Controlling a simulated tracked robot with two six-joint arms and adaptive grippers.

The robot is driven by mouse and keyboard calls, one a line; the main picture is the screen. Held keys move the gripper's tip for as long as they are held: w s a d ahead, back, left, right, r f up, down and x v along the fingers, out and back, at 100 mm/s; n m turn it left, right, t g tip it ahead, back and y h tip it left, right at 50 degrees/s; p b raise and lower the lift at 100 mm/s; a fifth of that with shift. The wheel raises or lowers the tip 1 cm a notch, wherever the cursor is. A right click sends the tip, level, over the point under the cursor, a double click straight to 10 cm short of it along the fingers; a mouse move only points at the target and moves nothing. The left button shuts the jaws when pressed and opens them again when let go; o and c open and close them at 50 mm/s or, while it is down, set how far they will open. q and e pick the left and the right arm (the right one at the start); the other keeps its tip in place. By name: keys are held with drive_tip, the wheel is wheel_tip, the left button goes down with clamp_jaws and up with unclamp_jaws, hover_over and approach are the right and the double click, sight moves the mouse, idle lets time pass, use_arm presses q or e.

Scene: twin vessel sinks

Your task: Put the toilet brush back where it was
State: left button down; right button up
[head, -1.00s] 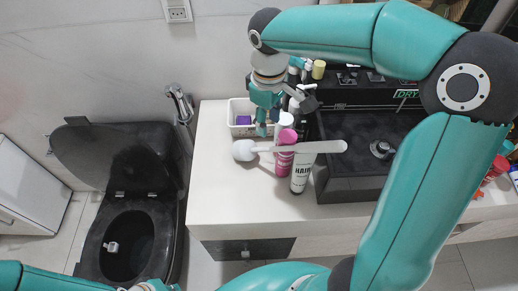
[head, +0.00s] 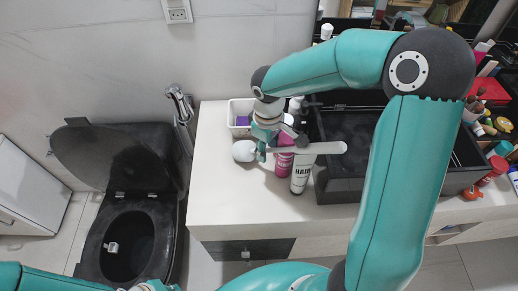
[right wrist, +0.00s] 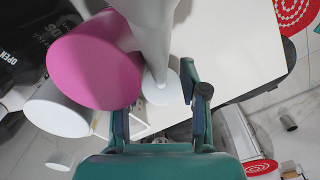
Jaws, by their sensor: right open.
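The toilet brush (head: 318,147) is white, with a long handle and a rounded head (head: 243,151). In the right wrist view a white shaft and disc, apparently the brush (right wrist: 160,88), show between the open fingers (right wrist: 160,112); contact cannot be told.
The pink bottle (head: 284,163) and HAIR tube (head: 300,176) stand close by the brush. A white basket (head: 237,112) is behind. A black sink (head: 345,190) is on the right, a black toilet (head: 94,235) on the left. The front-left counter (head: 230,205) is clear.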

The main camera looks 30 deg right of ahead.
clamp_jaws()
drive_tip(key=shift+r, duration=0.1)
idle(0.3)
